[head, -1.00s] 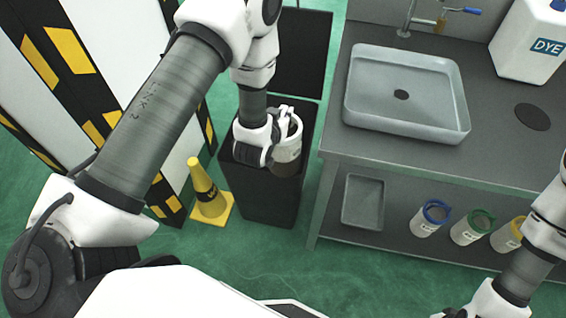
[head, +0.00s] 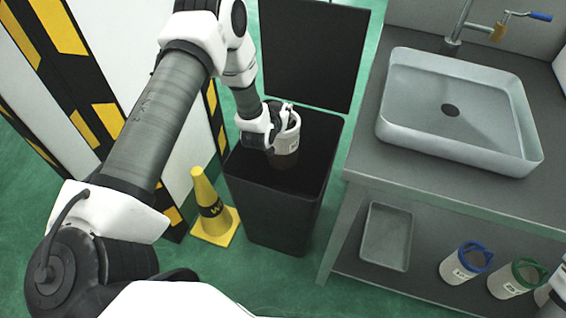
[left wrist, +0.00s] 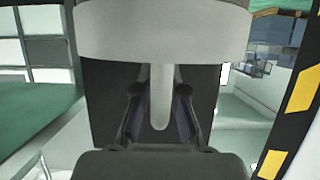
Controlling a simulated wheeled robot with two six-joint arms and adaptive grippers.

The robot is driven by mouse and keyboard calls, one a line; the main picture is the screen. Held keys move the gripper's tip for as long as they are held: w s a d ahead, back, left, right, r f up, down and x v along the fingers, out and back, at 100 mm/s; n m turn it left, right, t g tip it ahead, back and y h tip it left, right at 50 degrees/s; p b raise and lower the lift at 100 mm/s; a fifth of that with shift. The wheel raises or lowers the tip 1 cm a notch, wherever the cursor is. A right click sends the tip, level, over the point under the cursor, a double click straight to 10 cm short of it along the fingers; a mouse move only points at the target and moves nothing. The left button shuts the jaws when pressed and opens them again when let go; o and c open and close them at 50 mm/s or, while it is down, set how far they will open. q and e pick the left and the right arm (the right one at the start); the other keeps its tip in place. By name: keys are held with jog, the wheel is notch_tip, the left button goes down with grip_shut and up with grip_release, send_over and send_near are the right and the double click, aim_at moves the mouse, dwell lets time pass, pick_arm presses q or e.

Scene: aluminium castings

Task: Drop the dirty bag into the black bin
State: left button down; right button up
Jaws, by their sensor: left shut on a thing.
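The dirty bag (head: 286,140) is a pale, cup-shaped bag with a white rim and a dark brown lower part. My left gripper (head: 270,130) is shut on it at its side and holds it over the open mouth of the black bin (head: 275,210). The bin's lid (head: 312,55) stands raised at the back. In the left wrist view, the bag's pale rim (left wrist: 165,35) crosses the top, and a white strip hangs between the fingers of my left gripper (left wrist: 158,110). I cannot tell whether the bag's bottom is below the bin's rim.
A yellow cone (head: 211,208) stands left of the bin, by a striped panel (head: 90,90). At right is a grey bench (head: 365,150) with a sink (head: 455,110). Its lower shelf holds a grey tray (head: 387,237) and bags with blue (head: 463,264) and green (head: 513,279) rims.

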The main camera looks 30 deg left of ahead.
pick_arm(q)
jog(key=shift+s, duration=0.1)
jog(key=c, duration=1.2)
grip_release()
jog(key=shift+o, duration=0.2)
jog(key=v, duration=1.2)
jog(key=shift+f, duration=0.1)
